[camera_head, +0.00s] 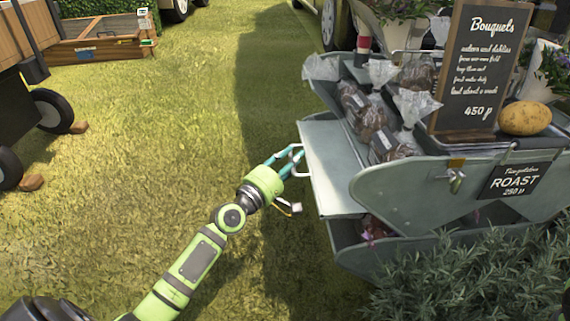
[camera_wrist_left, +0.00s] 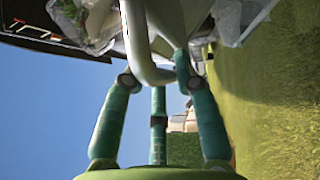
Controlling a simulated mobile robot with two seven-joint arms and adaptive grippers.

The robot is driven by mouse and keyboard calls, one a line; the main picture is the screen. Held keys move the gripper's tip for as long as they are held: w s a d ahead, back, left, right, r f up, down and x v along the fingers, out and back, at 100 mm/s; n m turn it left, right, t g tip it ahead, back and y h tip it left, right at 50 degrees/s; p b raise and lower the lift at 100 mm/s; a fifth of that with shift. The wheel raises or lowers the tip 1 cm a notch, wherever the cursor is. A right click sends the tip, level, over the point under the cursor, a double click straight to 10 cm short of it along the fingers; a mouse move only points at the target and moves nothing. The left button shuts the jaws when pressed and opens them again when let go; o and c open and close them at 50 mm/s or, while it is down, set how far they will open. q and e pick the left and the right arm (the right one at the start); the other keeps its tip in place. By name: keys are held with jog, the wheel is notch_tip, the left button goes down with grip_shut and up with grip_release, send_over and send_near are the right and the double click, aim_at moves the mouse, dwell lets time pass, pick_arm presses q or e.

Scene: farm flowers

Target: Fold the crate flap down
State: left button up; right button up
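The crate (camera_head: 400,200) is a grey metal bin on the right in the head view. Its flap (camera_head: 335,168) is a flat grey panel sticking out from the crate's left side, roughly level or slightly sloped. A pale loop handle (camera_head: 297,150) sits on the flap's outer edge. My left gripper (camera_head: 291,163) is at this handle, its teal fingers bent around it. In the left wrist view the handle (camera_wrist_left: 148,72) runs between the fingers of my gripper (camera_wrist_left: 160,75), which look closed on it; the fingertips are partly hidden. My right gripper is not in view.
Open grass (camera_head: 180,120) lies left of the flap; a wheeled cart (camera_head: 30,100) stands far left.

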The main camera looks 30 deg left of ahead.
pick_arm(q)
jog(key=v, duration=1.2)
jog(key=shift+r, duration=0.15)
